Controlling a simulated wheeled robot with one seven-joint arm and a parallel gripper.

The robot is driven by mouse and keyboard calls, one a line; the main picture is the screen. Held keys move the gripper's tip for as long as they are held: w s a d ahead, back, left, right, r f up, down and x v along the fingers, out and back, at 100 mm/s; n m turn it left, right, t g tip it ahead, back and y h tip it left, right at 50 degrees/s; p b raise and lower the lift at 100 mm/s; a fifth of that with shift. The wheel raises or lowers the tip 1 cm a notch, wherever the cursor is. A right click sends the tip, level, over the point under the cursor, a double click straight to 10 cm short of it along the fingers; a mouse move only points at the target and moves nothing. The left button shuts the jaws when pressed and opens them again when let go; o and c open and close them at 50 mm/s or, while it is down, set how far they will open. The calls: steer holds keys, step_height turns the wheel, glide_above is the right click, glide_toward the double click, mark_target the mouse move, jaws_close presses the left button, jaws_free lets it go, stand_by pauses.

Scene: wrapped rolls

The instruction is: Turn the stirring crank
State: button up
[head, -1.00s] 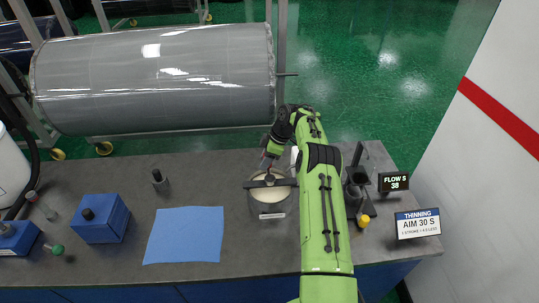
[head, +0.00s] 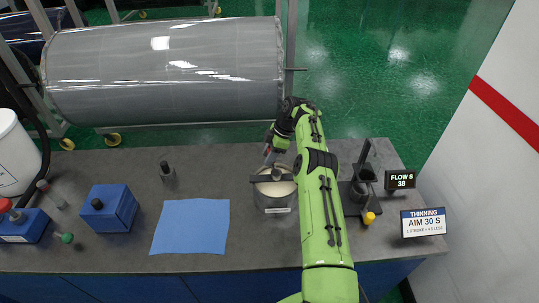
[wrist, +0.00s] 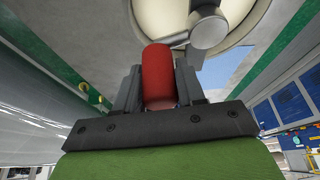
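The stirring pot (head: 274,202) stands on the bench left of my arm in the head view, holding a cream-coloured liquid, with a dark bar across its top. In the wrist view its round opening (wrist: 243,10) is at the top, with the grey round crank hub (wrist: 208,32) over it. The red crank handle (wrist: 158,72) stands between my gripper's two grey fingers (wrist: 158,88), which press close on both sides. In the head view my gripper (head: 269,156) is at the pot's far edge; my forearm and wrist partly hide the handle there.
A blue cloth (head: 190,227) lies left of the pot, with a blue box (head: 109,208) beyond it. Right of my arm are a dark stand with a cup (head: 363,183), a flow display (head: 400,180) and a sign reading AIM 30 S (head: 424,223). A big wrapped roll (head: 165,75) lies behind.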

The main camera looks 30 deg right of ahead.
steer(key=o, duration=0.3)
steer(key=p+v, duration=0.4)
steer(key=v, duration=0.3)
steer(key=shift+d+r, duration=0.1)
steer(key=shift+r, duration=0.25)
steer(key=shift+f, duration=0.15)
